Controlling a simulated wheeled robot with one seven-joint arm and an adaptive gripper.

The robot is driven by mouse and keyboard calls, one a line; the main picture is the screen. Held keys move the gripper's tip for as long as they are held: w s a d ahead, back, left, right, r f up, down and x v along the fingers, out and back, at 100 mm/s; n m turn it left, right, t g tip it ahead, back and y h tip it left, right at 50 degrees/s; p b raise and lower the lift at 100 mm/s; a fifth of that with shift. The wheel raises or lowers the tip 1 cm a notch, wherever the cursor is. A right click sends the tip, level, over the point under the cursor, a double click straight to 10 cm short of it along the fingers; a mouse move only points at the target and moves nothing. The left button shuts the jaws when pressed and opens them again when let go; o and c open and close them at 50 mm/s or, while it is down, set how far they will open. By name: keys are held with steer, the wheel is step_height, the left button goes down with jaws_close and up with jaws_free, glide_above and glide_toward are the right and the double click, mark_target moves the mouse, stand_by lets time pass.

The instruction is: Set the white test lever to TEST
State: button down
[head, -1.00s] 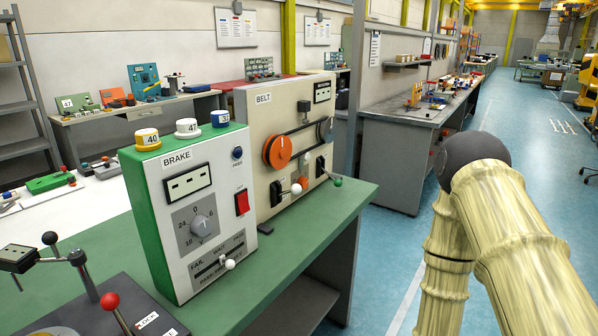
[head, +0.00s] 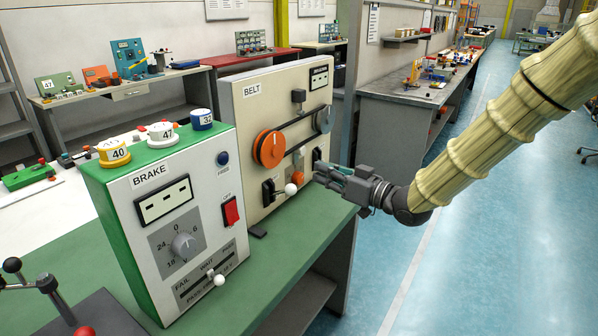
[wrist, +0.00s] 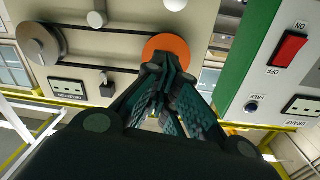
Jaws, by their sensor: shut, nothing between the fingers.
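The belt panel (head: 250,110) carries a lever with a white ball knob (head: 291,188) low on its front, below the orange pulley (head: 268,149). The brake box (head: 150,225) has another white knob (head: 219,280) on its bottom slider. No TEST label is readable, so I cannot tell which is the test lever from lettering alone. My gripper (head: 322,174) is shut and empty, just right of the belt panel's white knob and apart from it. It covers part of the panel's lower right, including the other lever there. In the wrist view, the shut fingers (wrist: 165,100) overlap the orange pulley (wrist: 168,45).
The brake box has a red switch (head: 230,211) and a dial (head: 186,246); colored caps stand on its top. The green bench (head: 245,290) ends just below my gripper. Blue floor (head: 480,260) is open at the right.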

mark_target(282, 192)
steer(key=p+x, duration=0.1)
steer(key=x, duration=0.8)
steer(key=shift+d+r, duration=0.1)
steer(key=shift+r, duration=0.1)
step_height(282, 192, down, 3)
steer(key=shift+s+r+p, duration=0.2)
steer(key=shift+r+p, duration=0.05)
steer(key=shift+p, duration=0.25)
steer(key=shift+s+f, duration=0.25)
steer(key=shift+f, duration=0.4)
steer(key=shift+f, duration=0.15)
